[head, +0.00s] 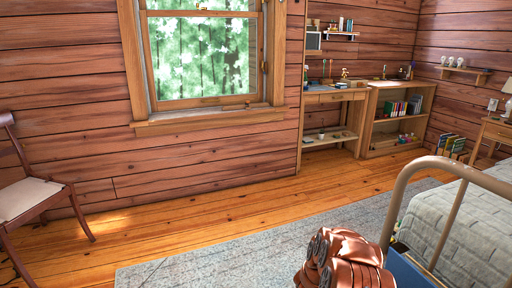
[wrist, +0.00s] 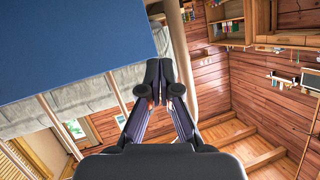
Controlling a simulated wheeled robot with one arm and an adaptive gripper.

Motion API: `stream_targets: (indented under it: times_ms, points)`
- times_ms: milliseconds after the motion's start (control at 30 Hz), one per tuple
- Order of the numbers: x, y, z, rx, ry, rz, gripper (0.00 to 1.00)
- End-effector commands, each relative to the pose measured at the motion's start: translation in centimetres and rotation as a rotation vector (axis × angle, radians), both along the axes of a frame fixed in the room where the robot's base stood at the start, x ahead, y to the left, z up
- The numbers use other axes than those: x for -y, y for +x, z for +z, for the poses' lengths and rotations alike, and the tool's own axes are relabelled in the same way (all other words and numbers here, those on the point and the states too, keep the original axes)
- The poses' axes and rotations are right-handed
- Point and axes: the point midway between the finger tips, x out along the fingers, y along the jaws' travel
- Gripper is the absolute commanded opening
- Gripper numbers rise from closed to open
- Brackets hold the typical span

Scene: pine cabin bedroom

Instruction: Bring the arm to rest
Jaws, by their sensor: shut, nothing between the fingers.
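My gripper (wrist: 160,75) shows in the wrist view, its two dark fingers together and empty. Close to its fingertips on the left is a flat blue surface (wrist: 70,45); I cannot tell whether they touch. A pale curved bed rail (wrist: 188,60) passes just behind the fingertips. In the head view the copper-coloured part of my arm (head: 345,262) is at the bottom, beside the bed frame, and the gripper itself is not visible there.
The bed (head: 465,225) with its metal rail (head: 392,205) fills the lower right. A grey rug (head: 230,250) and bare wooden floor (head: 225,205) lie open in the middle. A chair (head: 30,200) stands at left, and a desk (head: 335,95) and bookshelf (head: 378,138) at the back wall.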

Motion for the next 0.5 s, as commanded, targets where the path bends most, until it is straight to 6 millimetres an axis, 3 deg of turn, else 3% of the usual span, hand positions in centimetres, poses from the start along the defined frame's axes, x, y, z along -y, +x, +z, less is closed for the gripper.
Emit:
stream_targets:
  times_ms: [33,200,500]
  points:
    - [-1.4,1.0,2.3,0.0,0.05,0.037,0.0]
    - [-6.5,3.3,6.9,-0.023,0.211,0.174,0.0]
    - [-15.6,4.0,16.5,-0.105,0.428,0.435,0.0]
